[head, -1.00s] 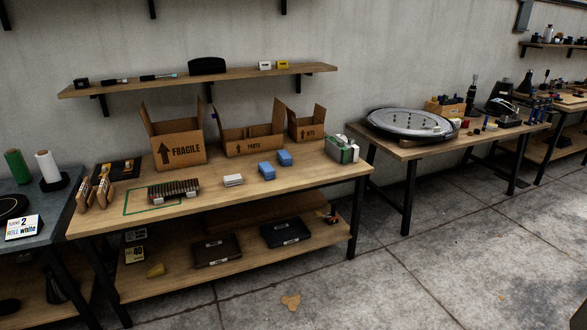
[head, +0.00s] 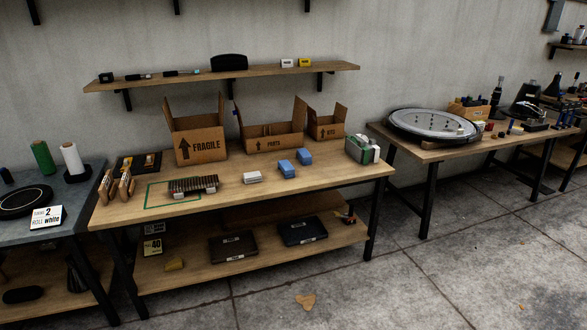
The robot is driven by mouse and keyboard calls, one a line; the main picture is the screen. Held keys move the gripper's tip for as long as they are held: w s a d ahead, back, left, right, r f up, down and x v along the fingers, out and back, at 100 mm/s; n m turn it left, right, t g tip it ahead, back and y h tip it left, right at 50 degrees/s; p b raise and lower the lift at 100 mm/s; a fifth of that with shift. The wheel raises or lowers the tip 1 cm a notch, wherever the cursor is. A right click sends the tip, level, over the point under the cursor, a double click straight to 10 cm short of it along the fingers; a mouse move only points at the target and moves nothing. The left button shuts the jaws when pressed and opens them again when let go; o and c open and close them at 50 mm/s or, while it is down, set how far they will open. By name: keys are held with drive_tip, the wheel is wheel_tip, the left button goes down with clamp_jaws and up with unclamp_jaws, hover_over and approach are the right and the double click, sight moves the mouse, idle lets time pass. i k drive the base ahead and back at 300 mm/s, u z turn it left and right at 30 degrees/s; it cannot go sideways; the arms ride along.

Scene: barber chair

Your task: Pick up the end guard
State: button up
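I cannot tell for certain which thing is the end guard. On the wooden workbench (head: 240,203), a dark brown slatted piece with pale ends (head: 194,186) lies at the right part of a green outlined rectangle (head: 158,206). Left of it, upright brown wooden-looking pieces (head: 116,187) stand near the bench's left end. Small blue blocks (head: 287,169) and a white stack (head: 252,177) lie further right. My gripper is not in view.
Open cardboard boxes marked FRAGILE (head: 201,146), PARTS and another label stand along the bench's back. Dark cases (head: 233,247) lie on its lower shelf. A grey table (head: 65,205) adjoins on the left. Another table (head: 420,154) stands right. The floor in front (head: 400,285) is largely clear.

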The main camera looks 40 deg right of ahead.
sight(288, 170)
drive_tip(key=u, duration=0.05)
drive_tip(key=i, duration=1)
drive_tip(key=z, duration=0.05)
